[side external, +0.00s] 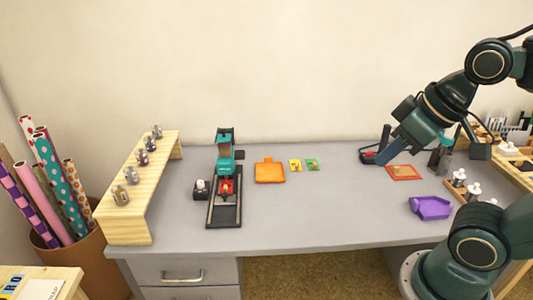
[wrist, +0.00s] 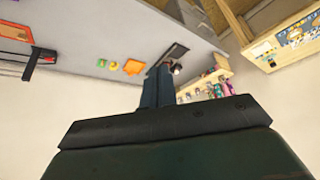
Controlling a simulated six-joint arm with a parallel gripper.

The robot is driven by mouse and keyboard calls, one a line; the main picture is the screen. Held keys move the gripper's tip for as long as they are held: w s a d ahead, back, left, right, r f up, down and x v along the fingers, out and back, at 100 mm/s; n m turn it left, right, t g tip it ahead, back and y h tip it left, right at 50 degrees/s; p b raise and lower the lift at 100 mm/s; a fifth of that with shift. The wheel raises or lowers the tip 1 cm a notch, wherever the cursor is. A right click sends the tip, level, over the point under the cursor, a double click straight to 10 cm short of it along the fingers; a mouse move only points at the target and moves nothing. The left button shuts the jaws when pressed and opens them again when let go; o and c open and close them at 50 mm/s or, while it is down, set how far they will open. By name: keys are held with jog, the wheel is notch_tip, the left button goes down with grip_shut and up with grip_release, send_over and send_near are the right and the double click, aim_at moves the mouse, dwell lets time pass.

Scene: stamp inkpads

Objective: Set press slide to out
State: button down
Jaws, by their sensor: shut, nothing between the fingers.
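The press (side external: 224,145) stands left of centre on the grey desk, a teal and black upright at the back of a long black base (side external: 224,215). A red part, probably on the press slide (side external: 226,187), sits on the base in front of the upright; I cannot tell its exact position along the rail. In the wrist view the black press base (wrist: 176,51) is small and partly hidden behind my fingers. My gripper (side external: 382,158) is shut and empty over the right side of the desk, far from the press; its fingers show together in the wrist view (wrist: 158,75).
An orange tray (side external: 270,173) and two small cards (side external: 296,165) lie right of the press. A black block with a white top (side external: 201,190) is beside its base. A wooden shelf (side external: 140,185) stands left. A purple tray (side external: 430,207) and red-edged pad (side external: 404,173) lie right. The desk's middle is clear.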

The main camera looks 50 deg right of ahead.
jog(key=c, duration=2.1)
grip_release()
jog(key=o, duration=0.7)
jog(key=shift+w, duration=0.1)
jog(key=shift+c, duration=0.2)
jog(key=shift+o, duration=0.9)
jog(key=shift+w+r, duration=0.15)
jog(key=shift+w, duration=0.15)
jog(key=w+f+m, duration=0.2)
jog(key=w+m, duration=0.1)
jog(key=w, duration=2)
jog(key=w+a+f+h, duration=0.1)
jog(key=w+a+f, duration=0.1)
jog(key=w+f, duration=0.6)
jog(key=w+a+f+m+g, duration=0.1)
jog(key=w+f, duration=0.7)
jog(key=f, duration=0.2)
jog(key=shift+w+a+f+m+g+h, duration=0.2)
jog(key=shift+a+m+g+h, duration=0.1)
jog(key=shift+a+h, duration=0.1)
jog(key=shift+f, duration=0.1)
